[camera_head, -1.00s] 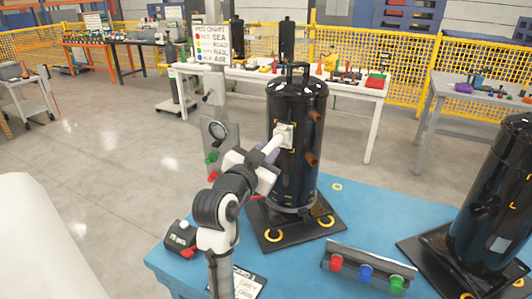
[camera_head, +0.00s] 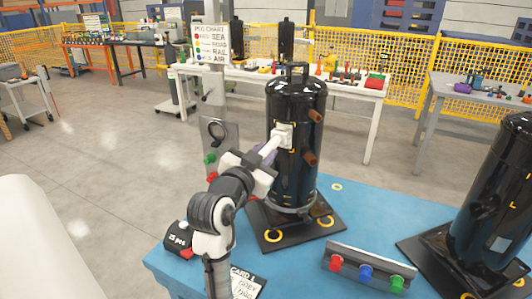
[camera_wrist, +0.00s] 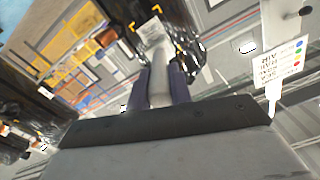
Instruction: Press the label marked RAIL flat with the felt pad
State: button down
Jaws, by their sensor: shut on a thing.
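My gripper (camera_head: 266,154) is shut on a pale handled tool (camera_head: 273,146), which I take to be the felt pad. Its purple fingers (camera_wrist: 163,88) are on both sides of the pale handle (camera_wrist: 158,75) in the wrist view. The tool's far end is at a small white square label (camera_head: 284,136) on the black compressor tank (camera_head: 297,105). The label also shows in the wrist view (camera_wrist: 151,29), with dark marks too small to read. I cannot tell whether the pad touches it or which word it bears.
The tank stands on a black base plate (camera_head: 268,239) on the blue pallet top (camera_head: 362,209). A rail with red, blue and green knobs (camera_head: 366,278) lies in front. A second black tank (camera_head: 495,215) stands at right. A peg chart (camera_head: 210,45) hangs on a post behind.

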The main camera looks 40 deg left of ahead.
jog(key=shift+v, duration=1.05)
jog(key=shift+w, duration=0.1)
jog(key=shift+w+a+f+b, duration=0.15)
jog(key=shift+w+f+b, duration=0.3)
jog(key=shift+w, duration=0.1)
jog(key=shift+w+a+f+b, duration=0.15)
jog(key=shift+w+f+b, duration=0.15)
jog(key=shift+w+b, duration=0.2)
jog(key=shift+w, duration=0.15)
jog(key=shift+w+a, duration=0.15)
jog(key=shift+w, duration=0.25)
jog(key=shift+s, duration=0.15)
jog(key=shift+b+v, duration=0.3)
jog(key=shift+v, duration=1.3)
